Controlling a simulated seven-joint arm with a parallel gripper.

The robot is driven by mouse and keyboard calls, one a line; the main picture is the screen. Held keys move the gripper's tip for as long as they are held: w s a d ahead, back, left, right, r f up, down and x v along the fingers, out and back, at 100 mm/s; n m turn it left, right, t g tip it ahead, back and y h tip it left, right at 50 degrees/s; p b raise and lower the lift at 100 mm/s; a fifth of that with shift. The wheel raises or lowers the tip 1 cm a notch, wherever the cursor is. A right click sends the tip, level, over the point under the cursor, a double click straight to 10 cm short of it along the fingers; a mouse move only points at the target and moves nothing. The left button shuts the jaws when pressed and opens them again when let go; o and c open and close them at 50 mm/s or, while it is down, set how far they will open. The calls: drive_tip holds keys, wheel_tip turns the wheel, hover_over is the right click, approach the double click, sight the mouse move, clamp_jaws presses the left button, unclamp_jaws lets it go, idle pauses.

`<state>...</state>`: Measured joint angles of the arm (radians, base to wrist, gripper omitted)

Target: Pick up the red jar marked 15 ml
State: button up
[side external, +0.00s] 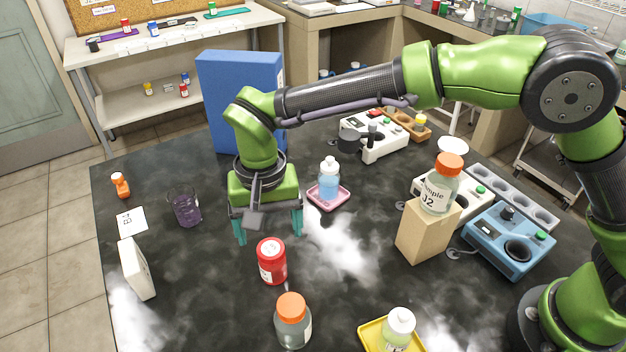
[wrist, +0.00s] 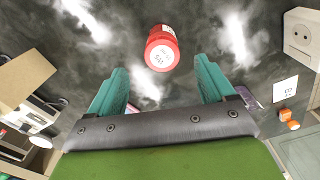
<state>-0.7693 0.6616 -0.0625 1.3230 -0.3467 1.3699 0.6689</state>
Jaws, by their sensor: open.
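The red jar (side external: 272,262) stands upright on the dark bench top, with a red lid and a white label too small to read surely in the side view. In the wrist view the red jar (wrist: 161,50) lies beyond the fingertips, roughly centred between them, with its label turned upside down. My gripper (side external: 269,236) is open and empty, pointing down over the bench just behind the jar in the side view. Its two teal fingers also show in the wrist view (wrist: 162,76), spread apart, with neither visibly touching the jar.
A clear orange-capped jar (side external: 293,324) stands in front of the red jar. A purple beaker (side external: 186,210) and white box (side external: 138,270) are left; a bottle on a pink dish (side external: 329,200) and cardboard block (side external: 425,236) are right. A blue panel (side external: 225,105) stands behind my gripper.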

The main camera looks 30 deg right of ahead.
sight(271, 249)
wheel_tip(271, 249, down, 8)
drive_tip(key=shift+a+f, duration=0.15)
drive_tip(key=shift+f, duration=0.05)
drive_tip(key=c, duration=1.1)
